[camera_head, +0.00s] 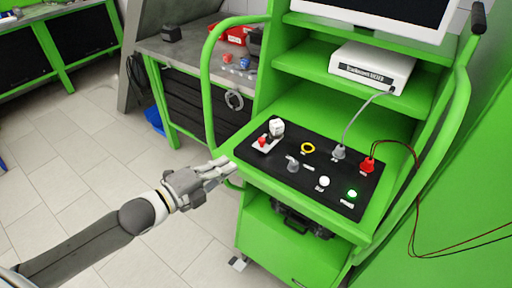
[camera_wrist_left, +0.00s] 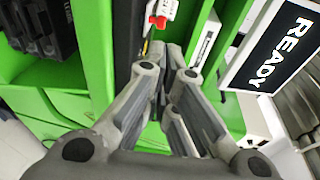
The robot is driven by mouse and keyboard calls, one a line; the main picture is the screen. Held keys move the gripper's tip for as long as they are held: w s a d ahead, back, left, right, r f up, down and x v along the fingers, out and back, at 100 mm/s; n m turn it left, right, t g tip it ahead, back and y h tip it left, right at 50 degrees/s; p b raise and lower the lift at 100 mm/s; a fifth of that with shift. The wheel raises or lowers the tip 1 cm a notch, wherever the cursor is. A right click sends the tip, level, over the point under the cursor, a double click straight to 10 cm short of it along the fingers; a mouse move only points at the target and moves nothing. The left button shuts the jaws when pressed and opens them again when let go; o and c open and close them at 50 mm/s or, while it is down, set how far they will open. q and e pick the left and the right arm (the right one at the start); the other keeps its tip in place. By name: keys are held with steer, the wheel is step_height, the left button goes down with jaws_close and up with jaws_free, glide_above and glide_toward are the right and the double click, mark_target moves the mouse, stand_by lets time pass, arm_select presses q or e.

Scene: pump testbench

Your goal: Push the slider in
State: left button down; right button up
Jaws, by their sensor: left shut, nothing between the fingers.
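The slider, which looks like a white piece with a red knob (camera_head: 263,142), is at the left end of the black control panel (camera_head: 318,197) on the green cart. A white block (camera_head: 277,128) is right behind it. In the left wrist view the red knob and white piece (camera_wrist_left: 159,18) show at the top, beyond the fingertips. My left gripper (camera_head: 229,166) is shut and empty, just left of the panel's edge and apart from the slider. It also shows in the left wrist view (camera_wrist_left: 170,62). My right gripper is not in view.
The panel also holds a grey knob (camera_head: 292,164), a yellow ring (camera_head: 308,148), a white button (camera_head: 323,182), a lit green button (camera_head: 351,194) and plugs with cables. A green tubular handle (camera_head: 206,75) rises at the cart's left side. A workbench stands behind.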

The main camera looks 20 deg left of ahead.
arm_select(q)
steer(key=p, duration=0.3)
glide_toward(264, 141)
steer(key=x, duration=0.5)
steer(key=shift+s+d+f, duration=0.1)
steer(key=shift+d+f, duration=0.05)
steer(key=shift+d, duration=0.1)
steer(key=shift+w+d+f, duration=0.2)
steer(key=shift+w+d, duration=0.1)
steer(key=shift+w, duration=0.25)
steer(key=shift+w, duration=0.15)
steer(key=shift+w+d+f+b, duration=0.1)
steer(key=shift+w+d+b, duration=0.05)
steer(key=shift+w+b, duration=0.2)
steer(key=shift+b+x, duration=0.5)
steer(key=shift+x, duration=0.8)
steer(key=shift+w+r, duration=0.1)
steer(key=shift+r, duration=0.25)
